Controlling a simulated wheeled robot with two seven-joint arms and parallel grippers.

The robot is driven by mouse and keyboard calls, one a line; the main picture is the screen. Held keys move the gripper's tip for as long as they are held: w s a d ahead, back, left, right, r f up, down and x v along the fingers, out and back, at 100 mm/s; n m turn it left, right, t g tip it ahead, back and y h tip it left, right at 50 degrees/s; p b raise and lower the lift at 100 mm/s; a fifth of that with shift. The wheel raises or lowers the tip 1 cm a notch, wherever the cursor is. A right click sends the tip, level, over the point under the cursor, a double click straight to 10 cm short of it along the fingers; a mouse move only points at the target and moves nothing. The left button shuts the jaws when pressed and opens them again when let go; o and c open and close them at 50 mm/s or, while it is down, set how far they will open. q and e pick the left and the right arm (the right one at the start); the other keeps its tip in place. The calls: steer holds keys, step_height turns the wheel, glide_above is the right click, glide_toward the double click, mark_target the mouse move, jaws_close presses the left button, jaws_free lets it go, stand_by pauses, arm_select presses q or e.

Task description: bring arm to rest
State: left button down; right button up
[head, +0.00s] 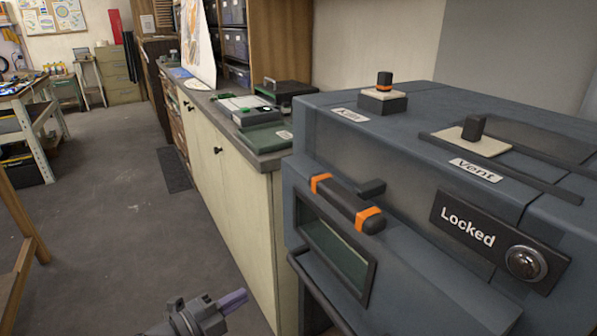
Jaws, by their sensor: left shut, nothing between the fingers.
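My left gripper (232,300) shows at the bottom of the head view, left of the blue-grey kiln-like box and in front of the cabinet. Its fingers are together with nothing between them, and it touches nothing that I can see. My right gripper is not in view. The blue-grey box (400,270) fills the right side. It has a dark handle with orange bands (346,203), a small window (333,248), a "Locked" plate (468,233) with a round lock, and a "Vent" label (475,170) on top.
A cream cabinet (235,200) with a grey counter runs back from the box. A green case (265,137) lies on the counter. A wooden frame (22,250) stands at the left edge, with a workbench (35,125) farther back. The grey floor (110,240) between is clear.

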arm_select(q)
steer(key=s+a+f+n+g+y, duration=0.1)
steer(key=s+a+f+n+y, duration=0.15)
steer(key=s+f+n, duration=0.4)
steer(key=s+a+f+n+g+y, duration=0.1)
steer(key=s+a+f+n+y, duration=0.2)
steer(key=f, duration=0.6)
steer(key=s+a+f+n+g+y, duration=0.1)
steer(key=s+f+n+y, duration=0.3)
steer(key=f, duration=0.4)
steer(key=s+f+n+g+y, duration=0.1)
steer(key=s+f+n+g, duration=0.1)
steer(key=s, duration=0.8)
steer(key=s+f+n+g+y, duration=0.1)
steer(key=s+f+n+g, duration=0.2)
steer(key=s, duration=0.8)
steer(key=s+f+n+g+y, duration=0.1)
steer(key=s+f+n+g, duration=0.2)
steer(key=s, duration=0.8)
step_height(320, 180, down, 2)
steer(key=shift+d+f+g, duration=0.25)
steer(key=shift+d+g, duration=0.05)
steer(key=shift+g, duration=0.6)
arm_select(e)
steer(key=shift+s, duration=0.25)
